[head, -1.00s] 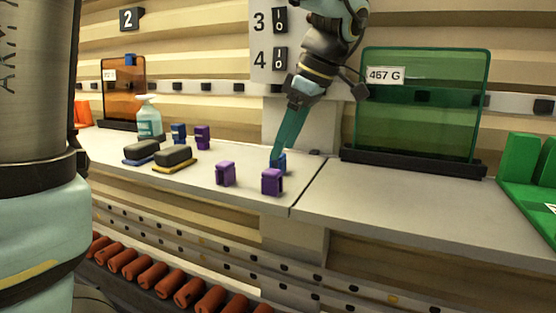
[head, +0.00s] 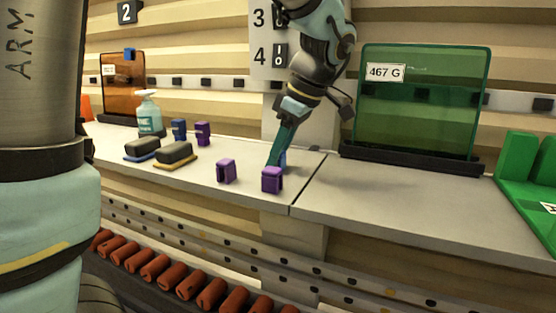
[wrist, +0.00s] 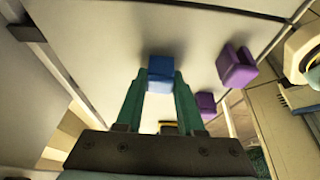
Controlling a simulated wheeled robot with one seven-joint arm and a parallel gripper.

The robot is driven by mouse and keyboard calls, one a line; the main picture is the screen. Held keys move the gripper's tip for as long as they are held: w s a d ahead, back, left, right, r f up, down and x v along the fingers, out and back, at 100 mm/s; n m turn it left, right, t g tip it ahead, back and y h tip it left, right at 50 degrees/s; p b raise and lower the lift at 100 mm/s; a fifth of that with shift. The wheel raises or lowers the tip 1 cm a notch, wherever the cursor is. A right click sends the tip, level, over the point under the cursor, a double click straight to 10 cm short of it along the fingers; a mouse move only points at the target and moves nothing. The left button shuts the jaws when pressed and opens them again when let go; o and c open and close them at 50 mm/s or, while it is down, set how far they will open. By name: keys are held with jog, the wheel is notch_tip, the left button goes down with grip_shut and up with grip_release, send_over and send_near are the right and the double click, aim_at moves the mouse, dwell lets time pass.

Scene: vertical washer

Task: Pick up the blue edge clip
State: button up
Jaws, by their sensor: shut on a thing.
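A blue edge clip (wrist: 160,68) sits between the tips of my gripper (wrist: 161,80) in the wrist view, and both green fingers touch its sides. In the head view my gripper (head: 276,164) reaches down to the counter, and the blue clip (head: 283,158) is mostly hidden behind the fingers and a purple clip. I cannot tell whether the clip is off the counter. Another blue clip (head: 179,129) stands farther left, beside a purple one.
Purple clips stand close by, one in front of my gripper (head: 272,180) and one to its left (head: 226,171). Two dark sponges (head: 174,154), a spray bottle (head: 149,113) and a green panel (head: 425,105) are on the counter (head: 390,205).

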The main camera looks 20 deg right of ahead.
grip_shut()
jog(key=shift+r, duration=0.1)
